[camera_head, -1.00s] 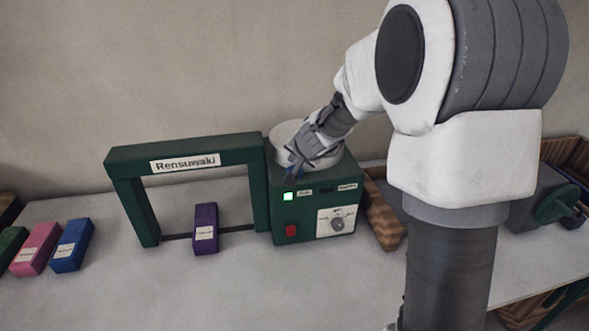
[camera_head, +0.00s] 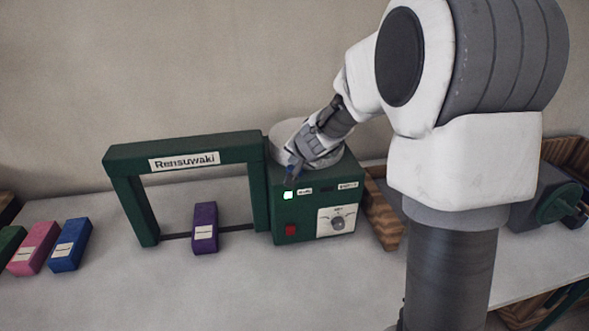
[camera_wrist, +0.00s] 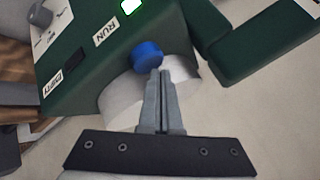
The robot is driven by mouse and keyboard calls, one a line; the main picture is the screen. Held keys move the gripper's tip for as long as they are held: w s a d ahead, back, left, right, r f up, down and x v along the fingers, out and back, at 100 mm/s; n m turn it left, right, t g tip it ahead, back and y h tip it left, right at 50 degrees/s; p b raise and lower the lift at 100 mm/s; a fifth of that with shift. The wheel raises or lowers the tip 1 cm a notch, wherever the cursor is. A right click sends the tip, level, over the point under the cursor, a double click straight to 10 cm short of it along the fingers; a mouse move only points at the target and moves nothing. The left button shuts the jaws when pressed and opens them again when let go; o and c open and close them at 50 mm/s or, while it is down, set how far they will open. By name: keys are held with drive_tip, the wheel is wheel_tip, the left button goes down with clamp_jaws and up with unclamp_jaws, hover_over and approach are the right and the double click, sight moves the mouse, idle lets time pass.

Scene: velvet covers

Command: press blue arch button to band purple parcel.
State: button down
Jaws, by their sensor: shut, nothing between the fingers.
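The purple parcel (camera_head: 205,228) stands on the table inside the green arch (camera_head: 185,147), with a pale label on its front. The green control box (camera_head: 290,225) joins the arch's right side. The blue button (camera_wrist: 146,54) is a round knob on the box, beside the RUN label, in the wrist view. My gripper (camera_wrist: 161,73) is shut and empty, its fingertips right at the button's lower edge; whether they touch it I cannot tell. In the head view my gripper (camera_head: 294,171) is over the box's front top edge and hides most of the button.
A blue parcel (camera_head: 71,245) and a pink one (camera_head: 34,248) stand at the left. A wooden piece (camera_head: 382,215) lies right of the box.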

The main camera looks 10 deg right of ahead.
drive_tip(key=shift+f+b, duration=0.55)
drive_tip(key=shift+b, duration=0.05)
idle(0.6)
drive_tip(key=shift+r+p, duration=0.9)
drive_tip(key=shift+r, duration=0.05)
wheel_tip(320, 180, up, 5)
drive_tip(key=p, duration=0.4)
drive_tip(key=shift+r+p, duration=0.1)
drive_tip(key=shift+p, duration=0.3)
idle(0.4)
